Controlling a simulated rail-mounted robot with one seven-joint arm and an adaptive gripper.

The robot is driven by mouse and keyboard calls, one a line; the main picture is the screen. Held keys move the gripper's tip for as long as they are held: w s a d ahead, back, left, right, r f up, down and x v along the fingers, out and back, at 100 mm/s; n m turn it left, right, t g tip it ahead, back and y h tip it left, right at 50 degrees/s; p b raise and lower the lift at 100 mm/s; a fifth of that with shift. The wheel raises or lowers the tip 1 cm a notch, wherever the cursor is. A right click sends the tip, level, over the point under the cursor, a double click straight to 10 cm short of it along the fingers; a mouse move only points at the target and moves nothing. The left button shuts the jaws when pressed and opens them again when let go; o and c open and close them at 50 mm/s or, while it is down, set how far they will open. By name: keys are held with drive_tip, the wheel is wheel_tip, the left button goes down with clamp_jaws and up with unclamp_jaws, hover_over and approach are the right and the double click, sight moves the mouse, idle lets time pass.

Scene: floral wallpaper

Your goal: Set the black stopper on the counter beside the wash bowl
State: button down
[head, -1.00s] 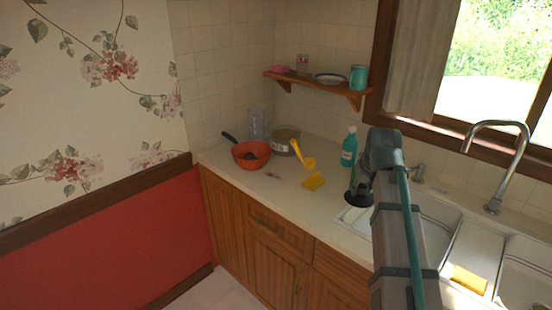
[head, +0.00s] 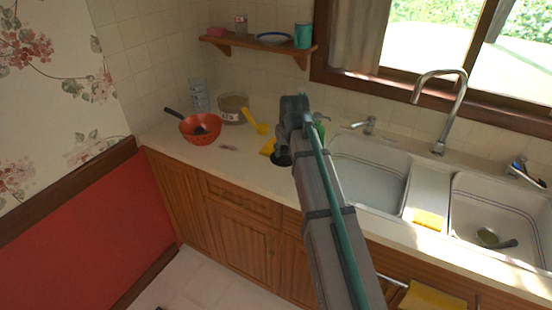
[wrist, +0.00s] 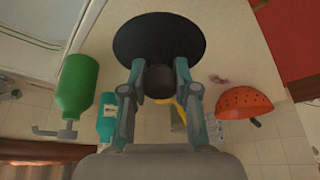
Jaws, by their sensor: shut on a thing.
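The black stopper (wrist: 160,30) is a wide dark disc in the wrist view, with a round knob. My gripper (wrist: 162,78) is shut on that knob. In the head view the stopper (head: 283,158) shows partly, behind my arm, over the counter (head: 240,162) left of the sink. I cannot tell whether it touches the counter. The wash bowl appears to be the white left sink basin (head: 368,172), right of the stopper; a basin corner (wrist: 40,20) also shows at the wrist view's upper left. My fingertips are hidden in the head view.
A yellow sponge (head: 267,147) and yellow scoop (head: 259,127) lie left of the stopper. An orange colander (head: 200,129) and a pot (head: 233,108) stand farther left. A green soap dispenser (wrist: 78,88) is close by. The counter's front left is mostly clear.

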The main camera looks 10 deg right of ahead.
drive_tip(key=p, duration=0.1)
hover_over(276, 168)
drive_tip(key=s, duration=0.1)
drive_tip(key=f, duration=0.5)
drive_tip(key=shift+s+d+f, duration=0.15)
drive_tip(key=shift+s+f, duration=0.05)
drive_tip(key=shift+f, duration=0.05)
drive_tip(key=shift+f+p, duration=0.45)
drive_tip(key=shift+f, duration=1.15)
drive_tip(key=shift+f, duration=0.2)
drive_tip(key=c, duration=0.9)
unclamp_jaws()
drive_tip(key=shift+r, duration=0.15)
drive_tip(key=b+v, duration=0.2)
drive_tip(key=v, duration=1)
drive_tip(key=shift+r, duration=0.15)
